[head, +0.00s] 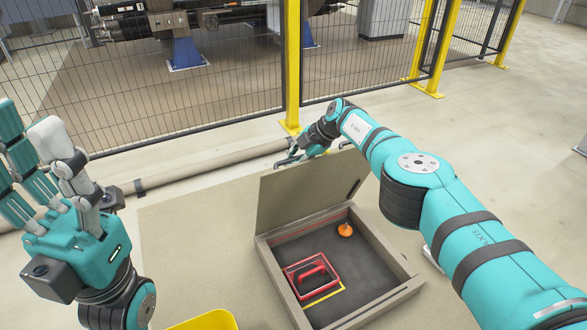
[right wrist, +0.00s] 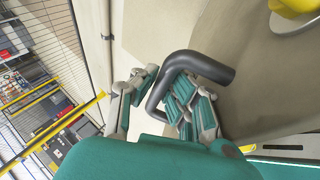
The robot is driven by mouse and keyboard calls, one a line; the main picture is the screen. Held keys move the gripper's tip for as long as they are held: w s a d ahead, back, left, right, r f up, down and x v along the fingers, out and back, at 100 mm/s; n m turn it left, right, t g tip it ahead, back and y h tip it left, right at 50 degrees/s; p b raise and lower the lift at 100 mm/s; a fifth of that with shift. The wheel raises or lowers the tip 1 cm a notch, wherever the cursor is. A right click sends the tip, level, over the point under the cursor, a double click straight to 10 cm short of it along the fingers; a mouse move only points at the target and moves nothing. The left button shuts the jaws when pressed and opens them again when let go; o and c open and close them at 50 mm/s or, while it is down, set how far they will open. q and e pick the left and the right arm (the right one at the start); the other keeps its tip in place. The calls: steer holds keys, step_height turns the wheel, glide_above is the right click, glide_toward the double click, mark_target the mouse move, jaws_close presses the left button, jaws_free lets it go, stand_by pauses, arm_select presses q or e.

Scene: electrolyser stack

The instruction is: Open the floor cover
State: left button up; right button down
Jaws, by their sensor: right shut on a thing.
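The floor cover (head: 300,192) is a grey-brown panel standing raised at the far left edge of its square frame (head: 400,290), with the recess below exposed. My right gripper (head: 300,152) is at the cover's upper edge, partly hidden behind it. In the right wrist view, my right gripper (right wrist: 155,100) is shut on a dark grey bent bar handle (right wrist: 215,66). The handle's far side cannot be seen in the head view. My left gripper (head: 38,145) is raised at the left, open and empty, away from the cover.
Inside the recess lie a red-handled item (head: 312,277) and an orange knob-like object (head: 345,230). A yellow container (head: 210,322) stands at the bottom. A pipe (head: 200,167) and mesh fence with a yellow post (head: 291,60) run behind.

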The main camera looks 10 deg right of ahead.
steer(key=shift+w+a+r, duration=0.3)
steer(key=shift+a+r, duration=0.05)
steer(key=shift+r, duration=0.05)
steer(key=c, duration=1.6)
jaws_free()
steer(key=shift+a, duration=0.15)
steer(key=shift+d+f, duration=0.1)
steer(key=shift+d, duration=0.1)
steer(key=shift+s+d+r, duration=0.15)
steer(key=shift+d+r, duration=0.45)
steer(key=shift+d, duration=0.1)
steer(key=v, duration=1)
steer(key=shift+s+a+r, duration=0.25)
